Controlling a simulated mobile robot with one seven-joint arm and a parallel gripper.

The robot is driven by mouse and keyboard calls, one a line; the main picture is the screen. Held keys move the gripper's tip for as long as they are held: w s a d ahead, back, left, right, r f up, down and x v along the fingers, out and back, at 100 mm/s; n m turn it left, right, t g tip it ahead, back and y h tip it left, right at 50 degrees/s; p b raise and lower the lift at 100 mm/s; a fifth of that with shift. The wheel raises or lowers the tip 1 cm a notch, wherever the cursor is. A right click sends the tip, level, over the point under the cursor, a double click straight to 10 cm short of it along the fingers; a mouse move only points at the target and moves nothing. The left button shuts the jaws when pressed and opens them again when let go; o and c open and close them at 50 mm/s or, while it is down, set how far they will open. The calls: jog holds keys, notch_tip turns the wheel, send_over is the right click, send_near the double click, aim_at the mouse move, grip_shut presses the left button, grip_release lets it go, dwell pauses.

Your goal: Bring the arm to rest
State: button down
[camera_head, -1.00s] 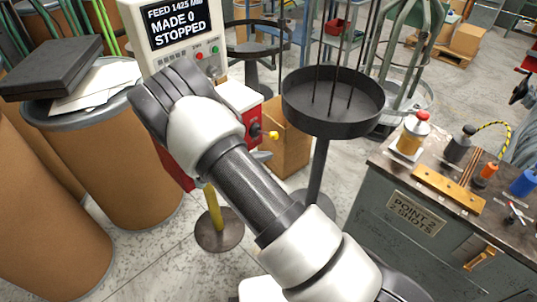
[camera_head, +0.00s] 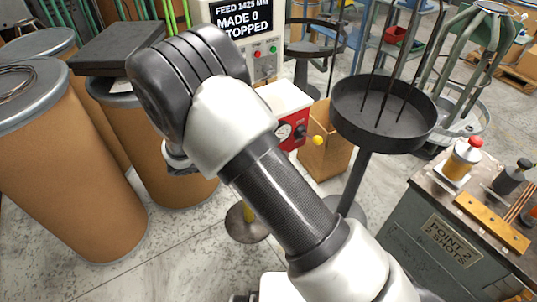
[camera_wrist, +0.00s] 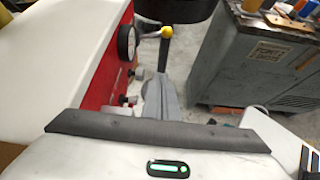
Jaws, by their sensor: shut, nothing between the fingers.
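My arm (camera_head: 285,200) is bent and crosses the middle of the head view, its dark-capped joint (camera_head: 190,80) at upper left. My gripper (camera_wrist: 163,88) shows in the wrist view as grey fingers beyond the white hand. It is shut and empty. The fingers appear close to the front of a red and white machine box (camera_wrist: 110,60) with a yellow-knobbed lever (camera_wrist: 166,32). I cannot tell the exact gap. In the head view the fingers are hidden behind the arm.
Brown drums (camera_head: 70,165) stand at left. The control panel (camera_head: 238,25) reads "STOPPED". The red and white box (camera_head: 285,105), a cardboard box (camera_head: 325,150) and a dark round tray (camera_head: 385,120) on a post stand beyond the arm. A grey workbench (camera_head: 440,235) stands at right.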

dwell(0.4)
jog(key=s+d+r+m+g+y, duration=0.2)
jog(key=s+d+r+m, duration=0.2)
jog(key=d+r+m, duration=0.3)
jog(key=s+d+r+m+g+y, duration=0.25)
jog(key=s+d+r+m, duration=0.2)
jog(key=d+r, duration=0.35)
jog(key=s+d+r+m+t+y, duration=0.3)
jog(key=s+r+m+y, duration=0.2)
jog(key=s+r+m, duration=0.75)
notch_tip(320, 180, up, 12)
jog(key=s+p, duration=0.2)
jog(key=p, duration=1.1)
jog(key=shift+s+f+m, duration=0.25)
jog(key=shift+s+m, duration=0.05)
jog(key=shift+m, duration=0.1)
